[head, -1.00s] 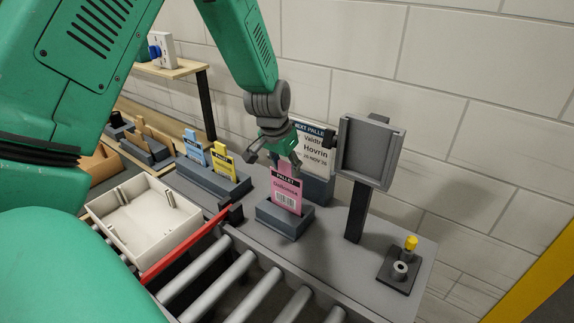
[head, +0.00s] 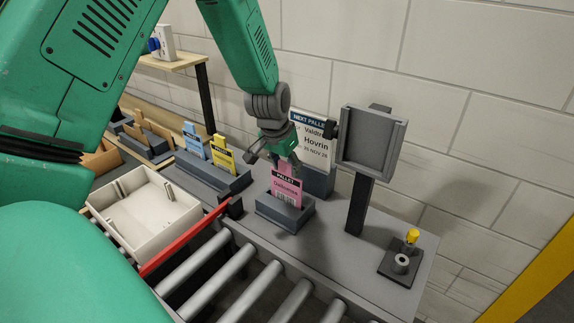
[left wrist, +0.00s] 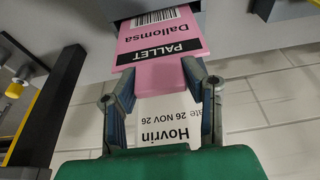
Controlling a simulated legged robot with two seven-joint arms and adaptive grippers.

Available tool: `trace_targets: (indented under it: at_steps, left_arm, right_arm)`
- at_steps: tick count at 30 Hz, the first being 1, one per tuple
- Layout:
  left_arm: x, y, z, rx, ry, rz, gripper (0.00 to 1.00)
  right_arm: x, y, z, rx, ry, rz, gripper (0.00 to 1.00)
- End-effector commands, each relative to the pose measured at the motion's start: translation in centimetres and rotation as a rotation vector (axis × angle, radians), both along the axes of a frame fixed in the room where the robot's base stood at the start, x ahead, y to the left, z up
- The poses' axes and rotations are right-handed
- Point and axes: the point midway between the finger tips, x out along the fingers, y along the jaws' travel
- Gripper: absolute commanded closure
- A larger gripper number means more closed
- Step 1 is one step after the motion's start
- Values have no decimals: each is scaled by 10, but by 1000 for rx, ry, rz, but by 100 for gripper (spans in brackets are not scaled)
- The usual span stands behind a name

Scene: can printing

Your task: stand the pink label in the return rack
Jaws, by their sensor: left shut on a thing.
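The pink label (head: 286,184) reads PALLET and Dallomsa above a barcode. It stands nearly upright with its lower edge hidden in the slot of a small grey block (head: 284,214). My left gripper (head: 277,160) is above it, shut on the tab at its top. The left wrist view shows the label (left wrist: 165,42) running into the block (left wrist: 150,8), its tab between the fingers (left wrist: 158,84). A longer grey rack (head: 208,178) to the left holds a blue label (head: 193,142) and a yellow label (head: 222,154). My right gripper is not in view.
A NEXT PALLET sign (head: 316,143) stands close behind the block. A grey panel on a post (head: 359,205) is to its right. A cream tray (head: 150,232), red bar (head: 187,239) and rollers (head: 207,288) lie at front left. A yellow-topped fixture (head: 402,258) is at right.

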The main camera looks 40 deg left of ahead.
Motion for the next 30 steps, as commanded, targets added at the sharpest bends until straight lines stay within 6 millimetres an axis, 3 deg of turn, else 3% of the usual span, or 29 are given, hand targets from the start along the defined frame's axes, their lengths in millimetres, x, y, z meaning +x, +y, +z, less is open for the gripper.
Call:
trace_targets:
  at_steps: [7, 8, 9, 10, 22, 30]
  left_arm:
    - [0, 0, -7, 0, 0, 0, 100]
    - [0, 0, -7, 0, 0, 0, 56]
    - [0, 0, -6, 0, 0, 0, 42]
    - [0, 0, -6, 0, 0, 0, 38]
    - [-1, 0, 2, 0, -3, 0, 38]
    - [-16, -2, 52, 2, -6, -1, 38]
  right_arm:
    - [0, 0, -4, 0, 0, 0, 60]
    - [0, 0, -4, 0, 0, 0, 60]
    - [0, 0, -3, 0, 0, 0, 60]
    - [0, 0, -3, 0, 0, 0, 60]
    - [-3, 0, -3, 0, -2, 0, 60]
    - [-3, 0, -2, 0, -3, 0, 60]
